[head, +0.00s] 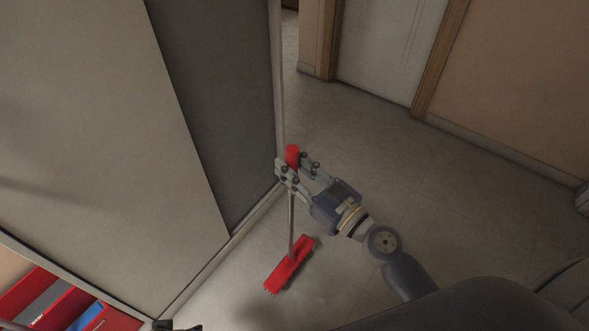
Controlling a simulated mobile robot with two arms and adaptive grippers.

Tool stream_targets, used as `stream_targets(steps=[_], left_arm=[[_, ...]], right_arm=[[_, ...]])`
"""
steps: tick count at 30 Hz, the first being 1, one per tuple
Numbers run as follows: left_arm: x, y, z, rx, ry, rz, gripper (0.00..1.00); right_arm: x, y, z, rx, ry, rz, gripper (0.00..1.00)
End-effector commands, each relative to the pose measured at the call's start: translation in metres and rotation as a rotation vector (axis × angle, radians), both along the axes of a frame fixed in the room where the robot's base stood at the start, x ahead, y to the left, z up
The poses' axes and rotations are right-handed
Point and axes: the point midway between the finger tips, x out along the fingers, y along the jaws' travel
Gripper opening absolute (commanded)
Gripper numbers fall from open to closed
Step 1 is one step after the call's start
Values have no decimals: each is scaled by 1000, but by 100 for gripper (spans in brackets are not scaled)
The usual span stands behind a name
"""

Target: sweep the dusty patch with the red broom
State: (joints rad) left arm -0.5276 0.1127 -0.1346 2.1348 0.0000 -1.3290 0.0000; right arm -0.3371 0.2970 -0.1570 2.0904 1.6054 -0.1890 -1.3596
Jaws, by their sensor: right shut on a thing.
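The red broom (288,267) stands nearly upright, its red head low over or on the floor; contact is not clear. Its thin grey pole rises to a red grip at the top. My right gripper (292,164) is shut on the broom at this upper end, with fingers on either side of the grip. A darker, smudged patch (312,308) shows on the floor just below the broom head; I cannot tell whether it is dust or shadow. A small dark part at the bottom edge may be my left gripper (177,326); its jaws cannot be made out.
A large grey panel or cabinet side (215,110) stands close left of the broom, with a pale edge strip at the floor. Red and blue items (60,305) lie at the lower left. Tiled floor (440,200) is clear to the right, up to a wall and white door (390,45).

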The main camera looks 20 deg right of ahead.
Motion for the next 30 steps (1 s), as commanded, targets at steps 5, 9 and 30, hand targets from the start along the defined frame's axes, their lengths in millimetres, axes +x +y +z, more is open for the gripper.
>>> stream_targets(steps=[5, 9, 30], left_arm=[[-1, -1, -20, 0, 12, -2, 56], [-1, -1, -25, 0, 12, -2, 56], [0, 0, 12, -1, -9, 1, 56]], right_arm=[[3, 0, 9, 2, -3, -2, 0], [3, 0, 9, 1, -3, -2, 0], [4, 0, -11, -11, 16, 8, 0]])
